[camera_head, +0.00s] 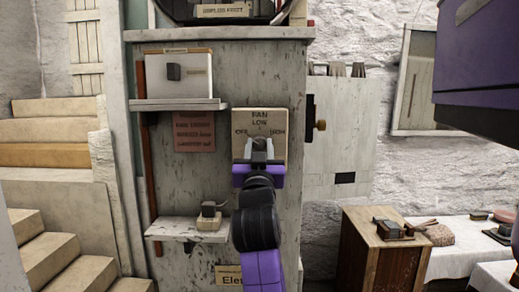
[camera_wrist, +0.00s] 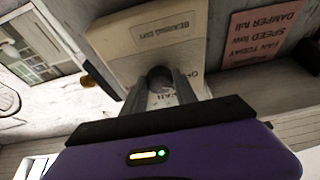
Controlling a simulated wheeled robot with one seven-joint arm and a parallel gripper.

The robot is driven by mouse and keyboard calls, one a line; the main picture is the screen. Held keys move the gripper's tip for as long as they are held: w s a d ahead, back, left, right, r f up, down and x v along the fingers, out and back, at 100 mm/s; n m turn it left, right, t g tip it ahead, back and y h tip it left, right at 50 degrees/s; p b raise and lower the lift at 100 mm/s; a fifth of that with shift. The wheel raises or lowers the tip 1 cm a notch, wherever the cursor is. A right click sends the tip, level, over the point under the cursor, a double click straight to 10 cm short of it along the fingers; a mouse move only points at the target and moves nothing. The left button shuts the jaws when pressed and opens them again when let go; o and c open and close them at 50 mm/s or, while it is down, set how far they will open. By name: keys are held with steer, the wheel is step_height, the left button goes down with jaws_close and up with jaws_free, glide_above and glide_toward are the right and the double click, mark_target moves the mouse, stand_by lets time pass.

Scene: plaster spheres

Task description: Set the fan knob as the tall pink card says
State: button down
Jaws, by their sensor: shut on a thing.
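The fan plate (camera_head: 240,120) is a pale wooden panel on the grey cabinet front, marked FAN, LOW at the top, OFF at left and HIGH at right. My gripper (camera_head: 259,146) is shut on the fan knob (camera_wrist: 159,75) at the middle of this plate. The fingers hide most of the knob, and I cannot tell which mark it points at. The pink card (camera_head: 194,131) hangs on the cabinet left of the plate. In the wrist view the pink card (camera_wrist: 262,35) is upside down and appears to read FAN TODAY, SPEED low, DAMPER full.
A white switch box (camera_head: 190,77) stands on a small shelf at upper left. A lower shelf (camera_head: 180,230) holds a small device (camera_head: 209,216). A pale door with a brass knob (camera_head: 321,125) is right of the plate. A wooden stand (camera_head: 368,250) is at lower right.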

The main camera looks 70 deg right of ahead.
steer(key=shift+f+b, duration=0.2)
steer(key=shift+b, duration=0.15)
steer(key=m+b, duration=0.1)
steer(key=b, duration=0.1)
steer(key=m+g+b, duration=0.1)
steer(key=m, duration=0.1)
steer(key=shift+w+a+f+h+b, duration=0.1)
steer(key=shift+f+h+b, duration=0.05)
steer(key=shift+h+b, duration=0.2)
steer(key=m+g+b, duration=0.2)
steer(key=m+b, duration=0.1)
steer(key=b, duration=0.1)
steer(key=shift+m+b, duration=0.3)
steer(key=shift+m, duration=0.1)
steer(key=m+g+b, duration=0.2)
steer(key=m+b, duration=0.2)
steer(key=shift+w+m+g, duration=0.1)
steer(key=shift+m+g, duration=0.3)
steer(key=shift+r+m+g+y+b, duration=0.25)
steer(key=shift+m+g+y+b, duration=0.25)
steer(key=shift+m, duration=0.55)
steer(key=shift+r+m+g+y+b, duration=0.25)
steer(key=shift+m+b, duration=0.3)
steer(key=shift+m, duration=0.5)
steer(key=c, duration=1)
jaws_free()
steer(key=shift+o, duration=0.2)
